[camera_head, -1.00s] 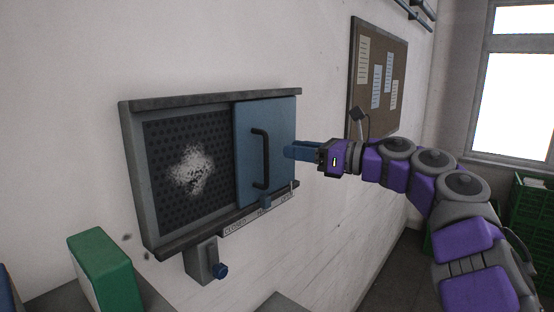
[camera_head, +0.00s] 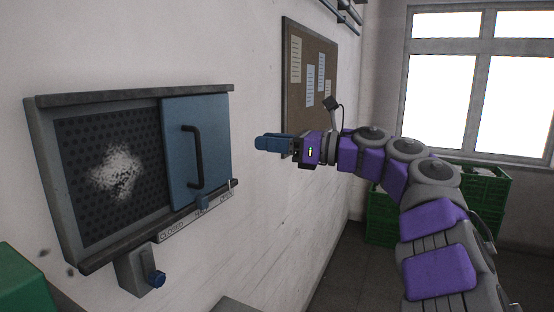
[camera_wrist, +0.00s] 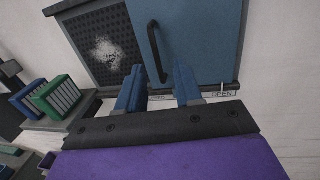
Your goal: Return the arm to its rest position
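My gripper (camera_head: 258,143) is in the middle of the head view, at the end of my stretched-out purple and grey arm. In the wrist view its two blue fingers (camera_wrist: 158,84) stand apart with nothing between them. It is to the right of the blue sliding panel (camera_head: 218,150) and clear of it in the head view. The panel's black handle (camera_head: 197,157) is free; it also shows beyond the fingers in the wrist view (camera_wrist: 155,50). The panel covers the right part of a perforated screen (camera_head: 85,190), leaving the left part with a whitish fluffy patch (camera_head: 117,172) bare.
A label strip (camera_head: 172,234) with position words runs below the panel. A cork board (camera_head: 310,75) is on the wall behind the gripper. Green crates (camera_head: 485,185) stand behind my arm.

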